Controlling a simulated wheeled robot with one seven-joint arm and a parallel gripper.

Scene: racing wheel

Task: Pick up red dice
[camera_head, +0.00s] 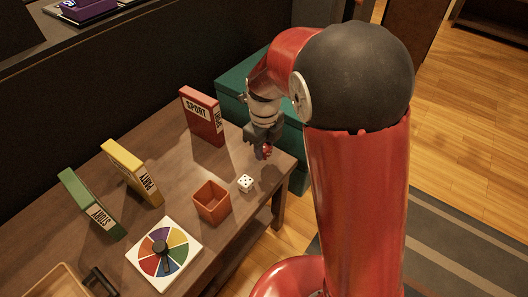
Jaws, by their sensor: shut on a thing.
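In the head view my gripper (262,150) points down above the right far end of the wooden table. It is shut on the red dice (266,151), which shows as a small red patch between the fingertips. The fingers hide most of it, and I cannot tell whether it is clear of the table top. A white dice with black pips (245,183) lies on the table, nearer and a little left of the gripper, apart from it.
An open orange box (211,202) stands left of the white dice. A red SPORT box (203,117) stands behind. A yellow box (132,172), a green box (92,204) and a colour spinner (163,253) are further left. A teal chest (232,96) is behind the table (181,185).

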